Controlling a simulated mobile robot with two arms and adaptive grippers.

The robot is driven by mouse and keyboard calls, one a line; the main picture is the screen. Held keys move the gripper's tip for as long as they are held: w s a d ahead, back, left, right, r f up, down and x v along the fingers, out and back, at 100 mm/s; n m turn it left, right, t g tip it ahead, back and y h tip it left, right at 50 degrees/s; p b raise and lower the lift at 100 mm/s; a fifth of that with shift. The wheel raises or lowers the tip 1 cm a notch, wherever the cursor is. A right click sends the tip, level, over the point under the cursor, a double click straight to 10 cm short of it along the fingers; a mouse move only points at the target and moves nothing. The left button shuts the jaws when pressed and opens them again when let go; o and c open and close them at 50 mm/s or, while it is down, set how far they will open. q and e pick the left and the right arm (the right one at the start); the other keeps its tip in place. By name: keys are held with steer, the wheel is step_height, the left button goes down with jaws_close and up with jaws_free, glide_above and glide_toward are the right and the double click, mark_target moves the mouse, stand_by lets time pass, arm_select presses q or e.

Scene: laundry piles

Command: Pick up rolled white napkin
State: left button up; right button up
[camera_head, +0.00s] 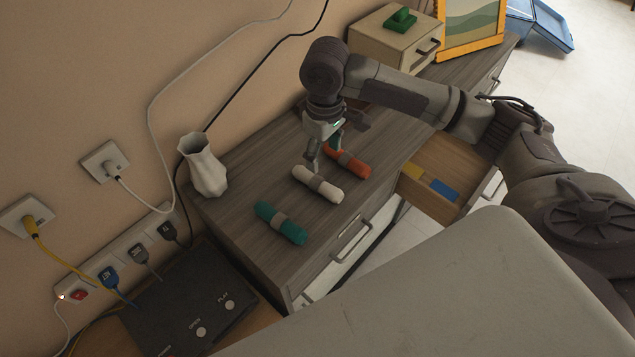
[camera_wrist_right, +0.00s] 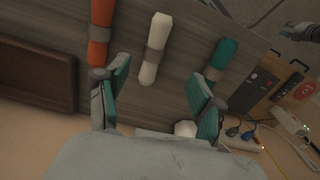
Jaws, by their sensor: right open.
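The rolled white napkin (camera_head: 318,185) with a grey band lies on the dresser top between a green roll (camera_head: 281,223) and an orange roll (camera_head: 346,161). My right gripper (camera_head: 324,158) is above and just behind the white and orange rolls in the head view. In the right wrist view the gripper (camera_wrist_right: 158,105) is open and empty. There the white napkin (camera_wrist_right: 155,50) lies ahead, between the two finger lines, with the orange roll (camera_wrist_right: 101,40) left and the green roll (camera_wrist_right: 221,60) right.
A white vase (camera_head: 204,166) stands at the dresser's left back, near the wall. A small box (camera_head: 392,42) and a framed picture (camera_head: 471,27) stand at the far end. An open drawer (camera_head: 433,190) sticks out at the right. Bare dresser top surrounds the rolls.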

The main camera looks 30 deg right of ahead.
glide_above(321, 182)
steer(key=s, duration=0.1)
step_height(321, 182, down, 7)
steer(key=shift+s+a+f, duration=0.1)
steer(key=shift+s+a, duration=0.05)
steer(key=f, duration=0.2)
steer(key=w+f+p, duration=0.1)
steer(key=f, duration=0.2)
steer(key=shift+w+f, duration=0.1)
steer(key=shift+f, duration=0.15)
steer(key=c, duration=1.2)
steer(key=shift+r, duration=0.1)
steer(key=shift+c, duration=0.2)
